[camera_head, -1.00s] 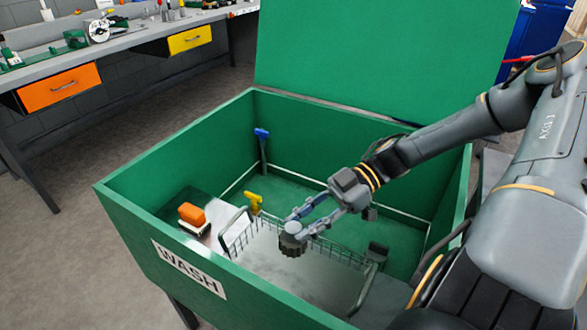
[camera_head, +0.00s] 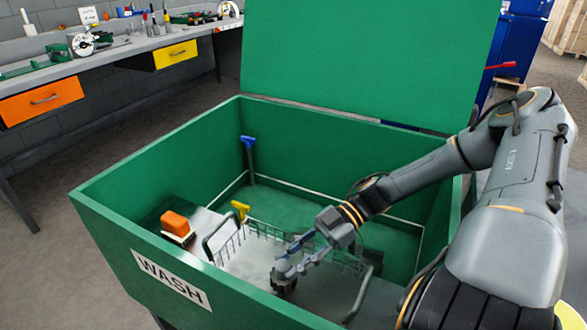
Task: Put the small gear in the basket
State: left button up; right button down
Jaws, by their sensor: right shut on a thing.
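The small gear (camera_head: 284,284) is a dark toothed piece with a lighter hub. My right gripper (camera_head: 285,268) is shut on it, inside the green wash tub. The wire basket (camera_head: 222,240) sits in the tub, with dark wire sides and handles at both ends. The gear is over the light grey floor inside the basket's outline, low down. I cannot tell whether it touches that floor. My left gripper is out of view.
The green tub (camera_head: 110,215) has high walls and a raised lid (camera_head: 365,50) behind. An orange block on a brush (camera_head: 175,226), a yellow-handled tool (camera_head: 240,209) and a blue-handled tool (camera_head: 248,145) are at its left side. A workbench (camera_head: 130,58) stands at the back left.

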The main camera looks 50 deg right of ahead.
jog(key=shift+f, duration=0.65)
jog(key=shift+r, duration=0.1)
jog(key=c, duration=1)
grip_release()
jog(key=shift+f, duration=0.2)
jog(key=shift+r, duration=0.1)
